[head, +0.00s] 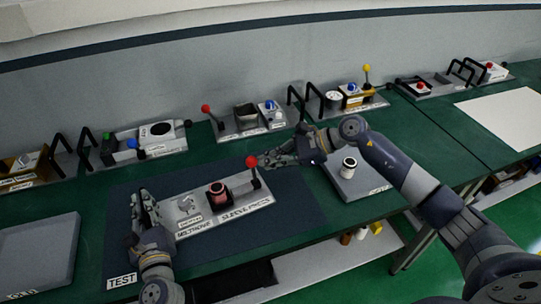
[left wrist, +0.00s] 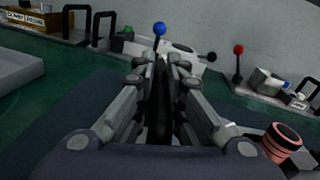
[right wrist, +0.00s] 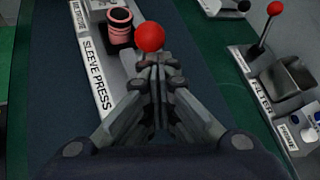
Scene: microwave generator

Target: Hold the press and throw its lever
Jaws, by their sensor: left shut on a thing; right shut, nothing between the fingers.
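The sleeve press is a grey plate (head: 248,199) lettered SLEEVE PRESS, lying on the dark mat. A red-black sleeve (head: 219,194) stands on its middle; it also shows in the right wrist view (right wrist: 119,27). At its right end a lever with a red knob (head: 252,162) stands up. My left gripper (head: 146,206) is at the plate's left end, shut on a black handle (left wrist: 161,105). My right gripper (head: 268,159) is shut and empty right beside the lever; its fingertips overlap the area by the red knob (right wrist: 150,37), and I cannot tell whether they touch.
A grey tray (head: 38,257) lies at the left. Several devices with levers and black handles line the back, including one with a red knob (head: 206,109). A TEST label (head: 122,281) is on the mat.

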